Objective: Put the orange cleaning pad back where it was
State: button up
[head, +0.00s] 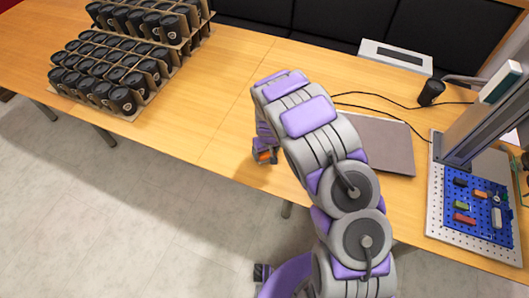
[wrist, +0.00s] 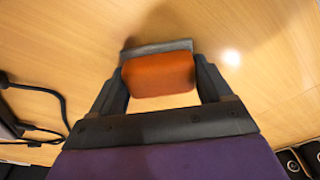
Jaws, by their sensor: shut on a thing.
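The orange cleaning pad (wrist: 158,75) is held between the two fingers of my gripper (wrist: 160,82) in the wrist view. A grey strip (wrist: 157,48) shows along the pad's far edge. In the head view a small bit of the orange pad (head: 264,155) shows at my gripper (head: 266,156), low over the wooden table near its front edge. My arm hides much of the gripper there. I cannot tell whether the pad touches the table.
A laser marker (head: 480,125) stands at right over a blue pegboard (head: 478,205) with several small blocks. A closed laptop (head: 372,143), cables and a black cup (head: 431,92) lie behind my arm. Cardboard trays (head: 135,50) of black cups fill the left. The table (head: 215,100) between is clear.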

jog(key=shift+d+r, duration=0.1)
jog(key=o, duration=0.9)
jog(key=shift+a, duration=0.65)
jog(key=shift+o, duration=0.2)
jog(key=shift+d, duration=0.45)
notch_tip(320, 180, up, 12)
jog(key=s+p, duration=0.2)
notch_tip(320, 180, up, 10)
jog(key=m, duration=0.1)
send_over(266, 155)
jog(key=s+d, duration=0.5)
jog(key=d, duration=0.1)
jog(key=s+d+r+m+g, duration=0.1)
jog(key=s+d+r+m, duration=0.1)
jog(key=s+d+r, duration=0.45)
jog(key=s+r, duration=0.2)
jog(key=s, duration=0.6)
jog(key=s+d+r+m+g, duration=0.1)
jog(key=s+r, duration=0.2)
jog(key=s, duration=0.6)
jog(key=s+d+r+m+g, duration=0.1)
jog(key=s+d+r, duration=0.1)
jog(key=s, duration=0.7)
jog(key=shift+s+r+h, duration=0.3)
jog(key=shift+r+h, duration=0.1)
jog(key=shift+r, duration=0.4)
